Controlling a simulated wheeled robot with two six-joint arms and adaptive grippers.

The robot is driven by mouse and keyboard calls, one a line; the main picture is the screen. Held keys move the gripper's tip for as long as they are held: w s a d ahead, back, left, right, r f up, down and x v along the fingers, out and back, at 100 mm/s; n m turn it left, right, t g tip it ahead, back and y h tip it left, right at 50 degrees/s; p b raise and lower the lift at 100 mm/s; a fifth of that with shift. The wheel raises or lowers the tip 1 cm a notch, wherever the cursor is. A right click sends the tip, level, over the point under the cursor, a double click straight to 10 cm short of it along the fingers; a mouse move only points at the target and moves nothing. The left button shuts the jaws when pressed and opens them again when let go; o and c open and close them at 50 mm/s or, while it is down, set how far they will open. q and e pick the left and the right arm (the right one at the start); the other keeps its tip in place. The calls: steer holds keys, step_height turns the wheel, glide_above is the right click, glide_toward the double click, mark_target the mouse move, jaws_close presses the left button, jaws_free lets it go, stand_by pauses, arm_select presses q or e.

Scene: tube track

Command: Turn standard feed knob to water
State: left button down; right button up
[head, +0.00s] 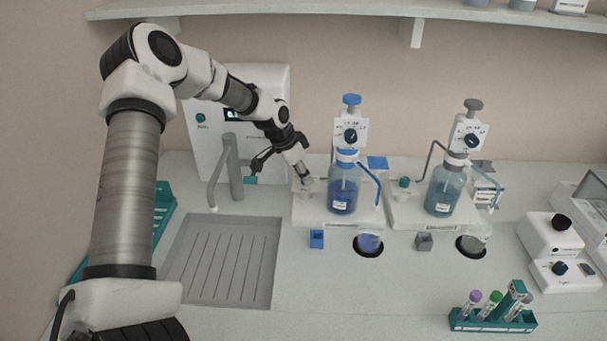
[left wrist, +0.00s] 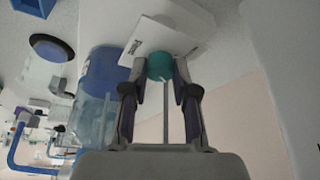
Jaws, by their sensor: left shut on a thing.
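My left gripper (head: 305,182) reaches down to the left end of the left dispenser's white base (head: 318,216). In the left wrist view its fingers (left wrist: 161,78) are shut on a teal knob (left wrist: 160,66) with a small white mark. The gripper mostly hides this knob in the head view. The knob stands beside the bottle of blue liquid (head: 342,190). A similar teal knob (head: 404,182) stands free on the right dispenser's base (head: 402,213). I cannot read the base labels well enough to tell which is the standard. My right gripper is not in view.
The right dispenser bottle (head: 443,192) holds paler liquid. A grey tap (head: 234,165) stands by the sink (head: 222,262), left of the gripper. A teal tube rack (head: 492,320) is at the front right. The front middle counter is clear.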

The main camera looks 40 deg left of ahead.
arm_select(q)
steer(key=shift+f+m+h+b, duration=0.1)
steer(key=shift+m+h+b, duration=0.3)
steer(key=shift+m+b, duration=0.6)
steer(key=shift+m+g, duration=0.3)
steer(key=c, duration=0.9)
jaws_free()
steer(key=shift+w, duration=0.1)
steer(key=v, duration=1.2)
